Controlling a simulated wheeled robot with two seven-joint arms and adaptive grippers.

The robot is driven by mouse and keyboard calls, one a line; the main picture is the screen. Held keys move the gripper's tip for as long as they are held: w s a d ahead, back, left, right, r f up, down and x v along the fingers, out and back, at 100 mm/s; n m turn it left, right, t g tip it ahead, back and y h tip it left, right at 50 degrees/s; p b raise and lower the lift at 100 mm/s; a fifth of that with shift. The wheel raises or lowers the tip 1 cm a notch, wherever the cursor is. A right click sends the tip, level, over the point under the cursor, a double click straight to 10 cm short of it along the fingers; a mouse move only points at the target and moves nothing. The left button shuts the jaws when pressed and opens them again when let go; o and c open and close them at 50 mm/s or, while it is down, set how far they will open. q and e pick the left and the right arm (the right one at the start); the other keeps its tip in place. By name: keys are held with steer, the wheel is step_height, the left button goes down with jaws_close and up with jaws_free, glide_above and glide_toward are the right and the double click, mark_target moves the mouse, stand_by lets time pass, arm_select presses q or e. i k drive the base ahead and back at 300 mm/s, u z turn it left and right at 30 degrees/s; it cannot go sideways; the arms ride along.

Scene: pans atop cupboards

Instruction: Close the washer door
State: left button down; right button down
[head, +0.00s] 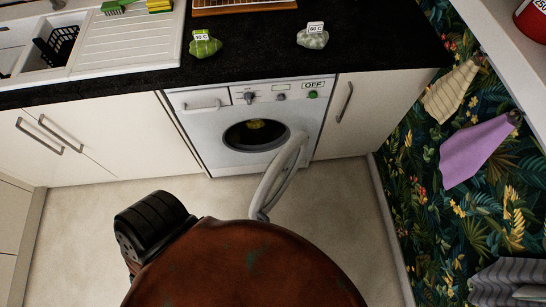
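The white washer (206,118) stands under the dark counter between cupboards. Its round door (272,181) stands wide open, hinged on the right side of the opening and swung out toward me, seen nearly edge-on as a pale ring. The dark drum opening (238,137) is uncovered, with something yellow inside. The lower end of the door comes close to a large brown rounded shape at the bottom of the view; I cannot tell whether they touch. Neither of my grippers shows in the head view.
A green stone-like object (204,47) and a grey one (312,39), both with temperature tags, sit on the counter (262,50). Pale floor (85,215) is open at left. A leafy wall (430,200) with hanging cloths bounds the right.

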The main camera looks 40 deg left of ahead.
mark_target(299, 142)
steer(key=z, duration=0.25)
steer(key=k, duration=1.25)
steer(key=u, duration=0.7)
